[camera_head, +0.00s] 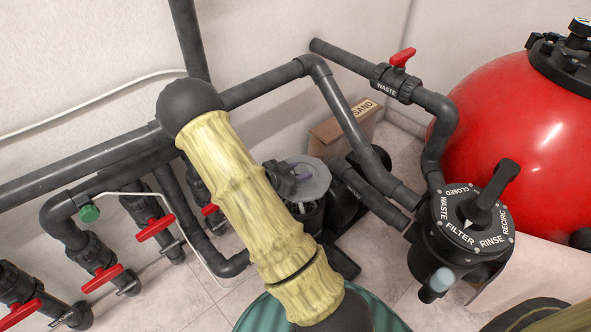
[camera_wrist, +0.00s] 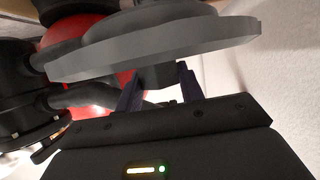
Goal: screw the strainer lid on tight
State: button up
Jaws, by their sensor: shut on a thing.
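The strainer lid (camera_head: 316,182) is a round grey disc at the top of the dark pump strainer pot (camera_head: 307,218) in the head view. In the wrist view the lid (camera_wrist: 155,47) shows nearly edge-on as a wide grey plate. My gripper (camera_head: 298,172) is at the lid, partly hidden behind my yellow-sleeved arm. In the wrist view my gripper's two dark purple fingers (camera_wrist: 158,84) are shut on the dark grip (camera_wrist: 160,74) in the middle of the lid's face. Whether the lid sits flush on the pot cannot be told.
Dark pipes run close around the pump, one (camera_head: 370,195) just right of the lid. A multiport valve (camera_head: 462,225) and a red filter tank (camera_head: 510,110) stand at the right. Red-handled valves (camera_head: 155,228) line the left. A cardboard box (camera_head: 340,130) stands behind.

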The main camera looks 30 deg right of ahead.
jog(key=shift+r+p, duration=0.15)
jog(key=shift+p, duration=0.25)
jog(key=shift+f+b, duration=1.6)
jog(key=shift+f, duration=1.3)
jog(key=shift+s+p, duration=0.15)
jog(key=shift+p, duration=0.15)
jog(key=shift+p, duration=0.3)
jog(key=shift+f+b, duration=0.65)
jog(key=shift+f, duration=0.9)
jog(key=shift+r, duration=0.1)
